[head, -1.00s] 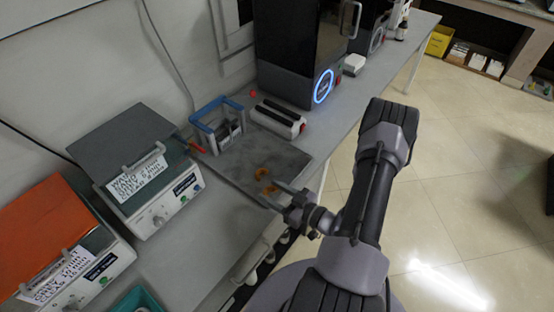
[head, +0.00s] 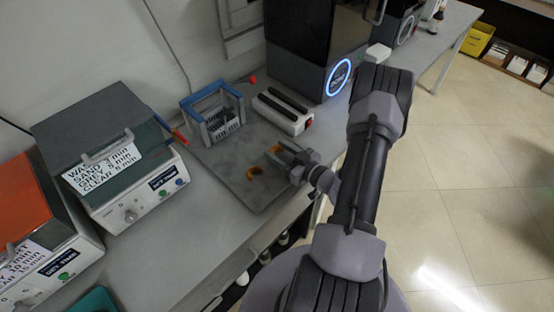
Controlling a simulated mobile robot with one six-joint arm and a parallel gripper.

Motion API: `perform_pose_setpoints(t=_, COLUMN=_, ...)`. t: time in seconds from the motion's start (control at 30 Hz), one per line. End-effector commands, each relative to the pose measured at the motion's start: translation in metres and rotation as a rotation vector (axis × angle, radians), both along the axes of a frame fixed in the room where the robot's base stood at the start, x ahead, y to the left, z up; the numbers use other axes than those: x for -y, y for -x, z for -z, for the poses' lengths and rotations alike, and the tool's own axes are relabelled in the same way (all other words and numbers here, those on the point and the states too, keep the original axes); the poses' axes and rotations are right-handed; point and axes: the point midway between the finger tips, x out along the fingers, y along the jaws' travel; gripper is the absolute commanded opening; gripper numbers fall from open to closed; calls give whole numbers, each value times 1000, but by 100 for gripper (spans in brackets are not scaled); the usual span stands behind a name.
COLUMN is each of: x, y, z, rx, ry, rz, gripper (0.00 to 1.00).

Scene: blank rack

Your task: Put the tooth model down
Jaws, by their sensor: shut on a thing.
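My gripper (head: 272,154) is over the right part of a grey mat (head: 222,168) on the bench. It is shut on a small orange tooth model (head: 277,149), partly hidden by the fingers. I cannot tell whether this model touches the mat. A second orange, curved tooth model (head: 254,173) lies on the mat, left of and nearer than my gripper, apart from it.
A blue-framed basket (head: 213,112) and a white block with dark slots (head: 284,110) stand behind. A black machine with a lit blue ring (head: 339,77) is back right. Lidded boxes (head: 112,165) stand left. The mat's front left is clear.

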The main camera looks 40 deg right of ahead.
Motion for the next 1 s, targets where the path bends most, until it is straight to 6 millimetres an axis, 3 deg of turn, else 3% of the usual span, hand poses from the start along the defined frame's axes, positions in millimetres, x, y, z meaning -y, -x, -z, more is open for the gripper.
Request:
perform_pose_setpoints(t=0.03, x=4, y=-2, z=18, rx=0, ry=2, rz=3, gripper=10)
perform_pose_setpoints(t=0.07, x=5, y=-3, z=20, rx=0, ry=1, rz=4, gripper=10)
perform_pose_setpoints(t=0.4, x=6, y=-3, z=17, rx=0, ry=0, rz=5, gripper=10)
perform_pose_setpoints(t=0.43, x=6, y=-3, z=17, rx=0, ry=1, rz=5, gripper=52)
perform_pose_setpoints(t=0.53, x=6, y=-3, z=16, rx=0, ry=0, rz=5, gripper=70)
perform_pose_setpoints(t=0.87, x=6, y=-3, z=14, rx=0, ry=0, rz=5, gripper=70)
perform_pose_setpoints(t=1.0, x=9, y=15, z=8, rx=-2, ry=-1, rz=9, gripper=70)
